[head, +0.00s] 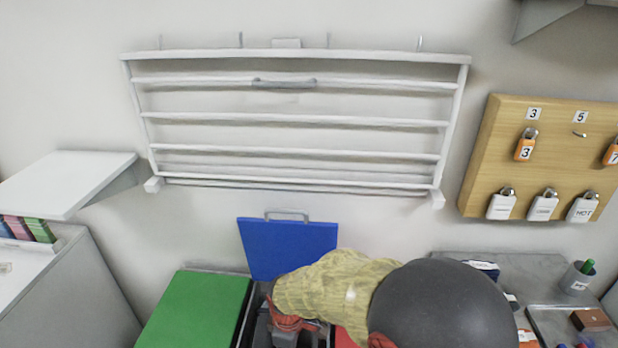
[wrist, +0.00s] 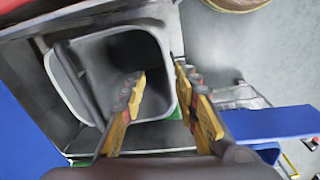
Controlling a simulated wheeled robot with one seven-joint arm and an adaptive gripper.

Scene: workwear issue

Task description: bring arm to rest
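My arm shows at the bottom of the head view, with a yellowish sleeve (head: 340,287) and a dark rounded part in front of it. My gripper (wrist: 161,88) shows in the wrist view with its two yellow-padded fingers apart and nothing between them. It is above a grey bin (wrist: 62,82) whose inside looks dark and empty. In the head view the fingertips are hard to make out behind the sleeve's lower left end.
A blue raised lid (head: 287,246) and a green lid (head: 195,310) stand around the arm's end. A white wall rack (head: 295,119) hangs behind. A wooden lock board (head: 510,180) is at right, above a grey worktop (head: 470,259). A white shelf (head: 70,180) juts out at left.

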